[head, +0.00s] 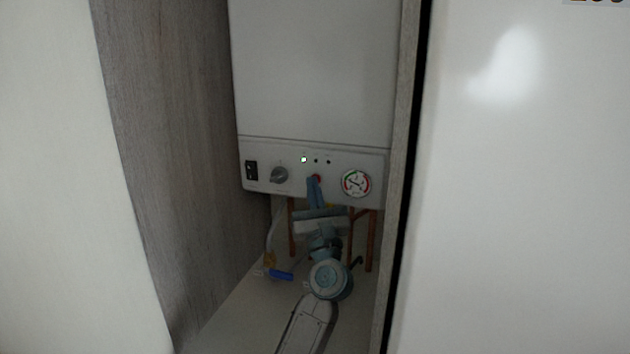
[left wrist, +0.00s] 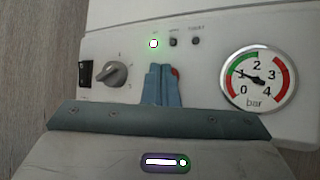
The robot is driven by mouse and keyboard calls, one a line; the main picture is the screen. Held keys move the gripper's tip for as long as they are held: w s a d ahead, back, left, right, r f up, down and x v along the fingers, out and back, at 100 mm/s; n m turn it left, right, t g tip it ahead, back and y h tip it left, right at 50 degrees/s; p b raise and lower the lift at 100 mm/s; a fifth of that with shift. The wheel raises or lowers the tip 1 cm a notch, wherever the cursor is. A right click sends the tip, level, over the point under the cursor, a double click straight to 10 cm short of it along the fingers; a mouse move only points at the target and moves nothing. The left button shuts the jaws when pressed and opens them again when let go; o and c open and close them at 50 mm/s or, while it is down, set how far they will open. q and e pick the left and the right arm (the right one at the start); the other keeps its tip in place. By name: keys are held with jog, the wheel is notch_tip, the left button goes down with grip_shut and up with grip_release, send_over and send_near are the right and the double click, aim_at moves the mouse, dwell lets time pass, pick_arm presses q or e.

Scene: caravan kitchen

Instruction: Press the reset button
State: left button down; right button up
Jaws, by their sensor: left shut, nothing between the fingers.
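The red reset button (head: 318,177) is on the lower front panel of a white boiler (head: 312,80), between the grey knob and the pressure gauge. My right gripper is not in view.
The panel also has a black switch (head: 251,170), a grey knob (head: 279,175), a lit indicator (head: 304,160) and a pressure gauge (head: 356,182). Copper pipes (head: 371,245) and a blue-handled valve (head: 281,275) are below. Cupboard walls stand close on both sides.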

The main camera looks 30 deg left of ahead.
pick_arm(q)
jog(key=shift+s+d, duration=0.1)
jog(key=shift+s, duration=0.4)
jog(key=s+d+p, duration=0.1)
jog(key=s, duration=0.5)
jog(key=shift+d+p, duration=0.2)
jog(key=shift+p, duration=0.1)
